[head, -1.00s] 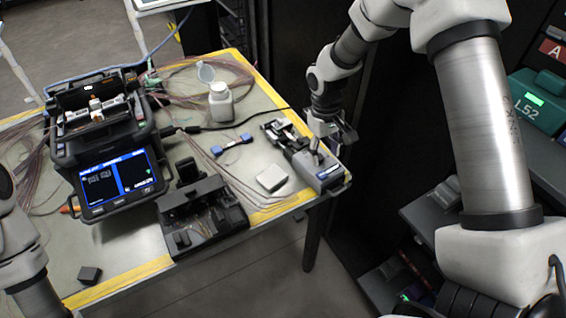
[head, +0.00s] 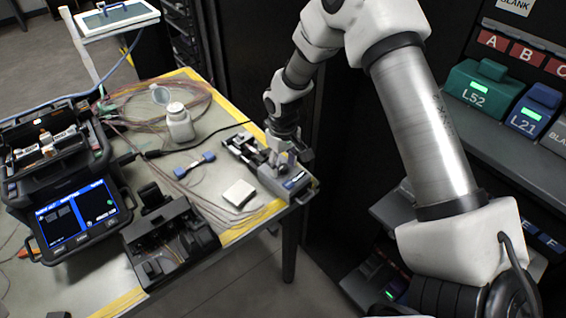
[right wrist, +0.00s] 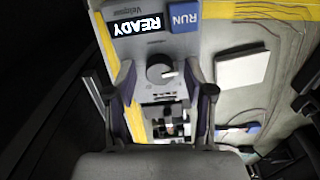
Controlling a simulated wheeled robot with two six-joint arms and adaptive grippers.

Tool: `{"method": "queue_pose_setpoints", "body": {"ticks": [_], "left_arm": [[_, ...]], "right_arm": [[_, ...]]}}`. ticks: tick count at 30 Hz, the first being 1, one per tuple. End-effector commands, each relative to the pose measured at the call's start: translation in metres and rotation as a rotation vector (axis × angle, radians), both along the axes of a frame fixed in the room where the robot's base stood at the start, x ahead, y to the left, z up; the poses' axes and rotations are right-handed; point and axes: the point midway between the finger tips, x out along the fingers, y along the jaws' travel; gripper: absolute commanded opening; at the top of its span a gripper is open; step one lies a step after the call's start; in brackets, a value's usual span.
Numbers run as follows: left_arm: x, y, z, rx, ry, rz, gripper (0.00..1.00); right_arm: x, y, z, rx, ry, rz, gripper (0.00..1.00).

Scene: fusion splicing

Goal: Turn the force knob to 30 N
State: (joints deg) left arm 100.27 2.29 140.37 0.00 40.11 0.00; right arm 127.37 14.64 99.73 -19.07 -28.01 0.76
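The force knob (right wrist: 160,70) is a dark round knob with a white pointer mark, on the grey tester (right wrist: 196,62). In the right wrist view the pointer points to the right; the scale marks are too small to read. My right gripper (right wrist: 163,82) is open, one finger on each side of the knob with a gap to both. In the head view my right gripper (head: 284,158) is over the tester (head: 288,184) at the table's right corner and hides the knob. My left gripper is out of view.
The tester has a READY display (right wrist: 135,25) and a blue RUN button (right wrist: 184,17). A white block (head: 239,194), a blue-ended piece (head: 195,165) and loose fibres lie to the left. The fusion splicer (head: 60,190), a black fixture (head: 170,245) and a white bottle (head: 180,124) stand further left.

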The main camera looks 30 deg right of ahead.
Motion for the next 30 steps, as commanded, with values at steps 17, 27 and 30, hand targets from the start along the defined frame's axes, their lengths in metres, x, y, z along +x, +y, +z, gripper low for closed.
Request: {"method": "queue_pose_setpoints", "body": {"ticks": [17,27,30], "left_arm": [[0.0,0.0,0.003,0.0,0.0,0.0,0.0],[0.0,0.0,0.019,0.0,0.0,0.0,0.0],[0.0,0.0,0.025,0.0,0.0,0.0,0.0]], "right_arm": [[-0.001,0.0,0.001,0.0,0.002,-0.038,0.0],[-0.001,0.0,0.002,0.0,0.003,-0.239,0.0],[-0.001,0.0,0.003,0.0,0.003,-0.328,0.0]]}}
